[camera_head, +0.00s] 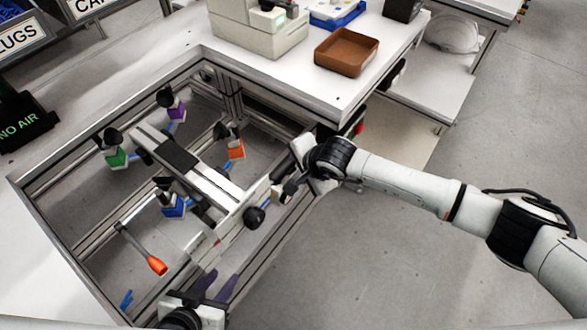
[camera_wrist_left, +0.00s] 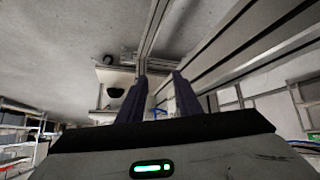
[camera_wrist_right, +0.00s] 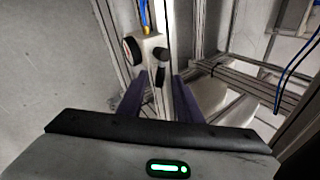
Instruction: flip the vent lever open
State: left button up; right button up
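A lever with a rod and orange grip (camera_head: 157,264) slants at the lower left of the frame opening in the head view. A white block with a round black knob (camera_head: 254,217) sits on the near rail. In the right wrist view this block (camera_wrist_right: 149,44) also carries a short black handle (camera_wrist_right: 160,72). Which of these is the vent lever I cannot tell. My right gripper (camera_wrist_right: 160,98) is open, and the handle shows between and beyond its fingertips; contact is unclear. My left gripper (camera_head: 216,284) is open and empty at the bottom of the head view.
Clamp units with green (camera_head: 116,157), purple (camera_head: 177,108), orange (camera_head: 236,150) and blue (camera_head: 173,206) blocks stand inside the metal frame. A brown tray (camera_head: 346,52) and a beige machine (camera_head: 259,30) stand on the bench. A sign (camera_head: 24,122) reads NO AIR. Floor at right is clear.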

jog(key=shift+w+a+f, duration=0.1)
jog(key=shift+w+f, duration=0.05)
jog(key=shift+f, duration=0.15)
jog(key=shift+c, duration=0.3)
grip_shut()
jog(key=n+b, duration=0.1)
jog(key=b, duration=0.2)
jog(key=shift+w+f+b, duration=0.25)
jog(key=shift+w+b, duration=0.1)
jog(key=shift+a+r+n+g+y+b, duration=0.1)
jog(key=shift+r+n+g+y+b, duration=0.2)
jog(key=shift+n+g+y+b, duration=0.15)
jog(key=shift+o, duration=0.3)
grip_release()
pick_arm(q)
jog(key=f, duration=0.2)
jog(key=d+f, duration=0.1)
jog(key=shift+w, duration=0.3)
